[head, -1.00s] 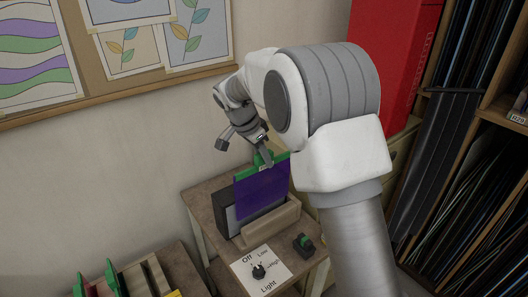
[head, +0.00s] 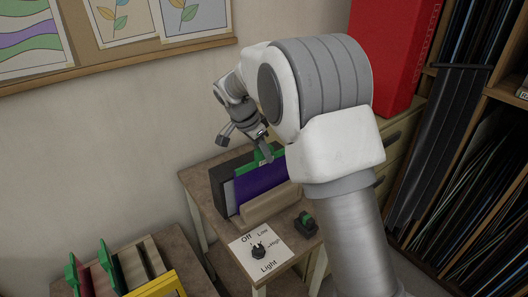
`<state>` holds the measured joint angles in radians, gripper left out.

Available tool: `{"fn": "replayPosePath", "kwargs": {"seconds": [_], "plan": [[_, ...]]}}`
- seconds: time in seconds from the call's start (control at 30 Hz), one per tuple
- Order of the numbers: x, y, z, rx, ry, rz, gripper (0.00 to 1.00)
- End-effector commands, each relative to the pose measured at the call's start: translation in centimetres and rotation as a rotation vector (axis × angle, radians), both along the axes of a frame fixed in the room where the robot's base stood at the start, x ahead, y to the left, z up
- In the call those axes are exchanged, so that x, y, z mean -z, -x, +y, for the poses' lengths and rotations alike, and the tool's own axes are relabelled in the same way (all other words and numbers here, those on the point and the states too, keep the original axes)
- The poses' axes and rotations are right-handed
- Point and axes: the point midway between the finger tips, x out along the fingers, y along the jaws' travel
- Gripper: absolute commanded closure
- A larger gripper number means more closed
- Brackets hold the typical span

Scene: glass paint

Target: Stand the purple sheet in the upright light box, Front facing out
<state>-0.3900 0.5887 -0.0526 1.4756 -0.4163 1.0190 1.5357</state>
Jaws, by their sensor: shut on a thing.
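The purple sheet (head: 261,183) has a green strip along its top edge. It stands upright at the light box, its lower edge hidden behind the light-wood front ledge. The light box (head: 231,198) is a dark upright frame with a pale panel on the small table, just behind the sheet. My gripper (head: 267,157) is shut on the sheet's green top edge. Whether the sheet rests on the bottom of the slot is hidden. A small label shows on the green strip, too small to read.
A light switch plate (head: 262,253) with a knob lies in front of the box, beside a small dark green-topped object (head: 305,224). A rack (head: 125,268) with green-handled sheets stands at lower left. A red panel (head: 395,50) and shelves stand to the right.

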Motion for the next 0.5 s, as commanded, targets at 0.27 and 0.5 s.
{"fn": "replayPosePath", "kwargs": {"seconds": [0.27, 0.5], "plan": [[-0.09, -0.13, 0.04, 0.000, -0.001, -0.003, 1.00], [0.18, -0.41, 0.23, 0.000, 0.000, -0.004, 1.00]]}}
